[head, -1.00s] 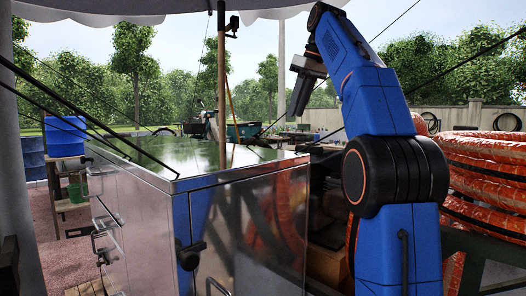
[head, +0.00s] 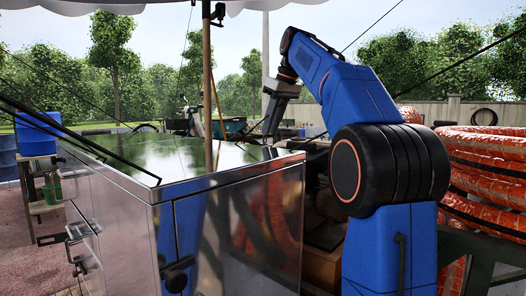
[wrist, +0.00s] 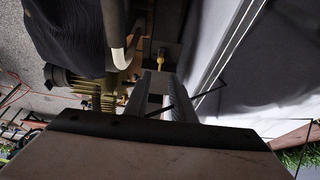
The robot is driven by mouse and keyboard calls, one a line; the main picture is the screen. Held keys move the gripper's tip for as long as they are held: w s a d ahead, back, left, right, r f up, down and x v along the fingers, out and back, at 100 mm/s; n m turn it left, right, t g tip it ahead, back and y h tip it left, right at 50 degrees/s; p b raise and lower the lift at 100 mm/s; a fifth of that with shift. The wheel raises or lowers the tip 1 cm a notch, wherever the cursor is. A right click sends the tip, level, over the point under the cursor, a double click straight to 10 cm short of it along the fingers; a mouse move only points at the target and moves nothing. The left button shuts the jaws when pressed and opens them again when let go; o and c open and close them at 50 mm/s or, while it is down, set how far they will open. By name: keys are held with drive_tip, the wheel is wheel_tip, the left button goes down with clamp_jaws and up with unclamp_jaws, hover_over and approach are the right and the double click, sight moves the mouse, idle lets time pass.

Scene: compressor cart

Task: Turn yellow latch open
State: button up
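In the wrist view a small yellow piece (wrist: 161,56), which looks like the yellow latch, stands on a dark part at upper centre, beyond my fingertips. My gripper (wrist: 158,92) points toward it. Its two grey fingers are apart with a dark gap between them, and I see nothing held. The yellow piece lies ahead of the fingers and looks apart from them. I cannot tell its exact shape or how it is turned. In the head view the latch is not visible, and the fingertips cannot be made out past my arm.
A shiny metal cabinet (head: 235,235) stands left of my arm in the head view. Orange coiled hoses (head: 485,165) are at right. In the wrist view a brass-coloured finned part (wrist: 97,88) lies left of my fingers and a pale panel (wrist: 205,45) lies close on the right.

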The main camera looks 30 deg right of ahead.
drive_tip(key=x, duration=0.9)
drive_tip(key=shift+f, duration=0.15)
drive_tip(key=shift+c, duration=0.6)
clamp_jaws()
